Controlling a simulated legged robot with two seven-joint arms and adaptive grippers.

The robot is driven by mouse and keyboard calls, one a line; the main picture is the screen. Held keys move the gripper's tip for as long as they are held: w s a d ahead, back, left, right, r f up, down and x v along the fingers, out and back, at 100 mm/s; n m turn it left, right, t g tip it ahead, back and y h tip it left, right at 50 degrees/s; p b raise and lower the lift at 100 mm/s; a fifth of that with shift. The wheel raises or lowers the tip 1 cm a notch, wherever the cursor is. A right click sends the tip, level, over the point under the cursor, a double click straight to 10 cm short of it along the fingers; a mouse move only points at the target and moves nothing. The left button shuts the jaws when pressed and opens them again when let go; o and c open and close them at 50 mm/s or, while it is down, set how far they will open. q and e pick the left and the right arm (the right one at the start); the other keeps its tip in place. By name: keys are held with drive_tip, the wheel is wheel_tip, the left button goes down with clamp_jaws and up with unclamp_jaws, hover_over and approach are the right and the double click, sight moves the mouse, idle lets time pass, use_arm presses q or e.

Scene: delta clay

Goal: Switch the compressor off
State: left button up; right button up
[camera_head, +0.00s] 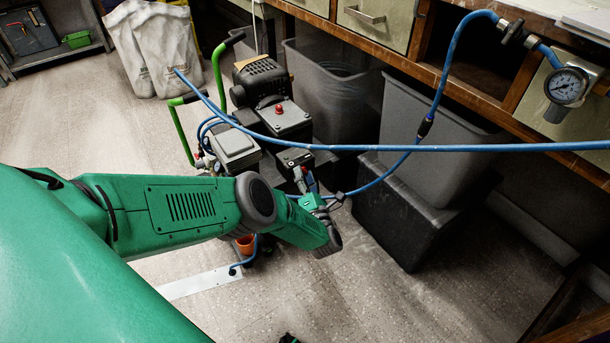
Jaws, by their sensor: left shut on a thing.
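The compressor (284,118) stands on the floor at the centre, dark, with a black ribbed motor cover and a red knob on top. A small dark box with light markings (295,157) is on its near side. My left arm reaches in from the left, and my left gripper (313,195) is at the compressor's near side, just below that box. It is shut on a small part of the compressor there. The gripper is small in view, and the fingers and the exact part held are partly hidden.
Grey bins (420,130) and a black box (400,215) stand right of the compressor. A white strip (205,283) lies on the floor. Floor is clear at lower right.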

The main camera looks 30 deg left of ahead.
use_arm(q)
drive_tip(key=shift+s+a+f, duration=0.15)
drive_tip(key=shift+a+f, duration=0.05)
drive_tip(key=shift+f, duration=0.05)
drive_tip(key=o, duration=1.1)
drive_tip(key=shift+o, duration=0.2)
drive_tip(key=shift+d, duration=0.1)
drive_tip(key=v, duration=1.1)
drive_tip(key=shift+s+d+f, duration=0.2)
drive_tip(key=shift+d+f, duration=0.05)
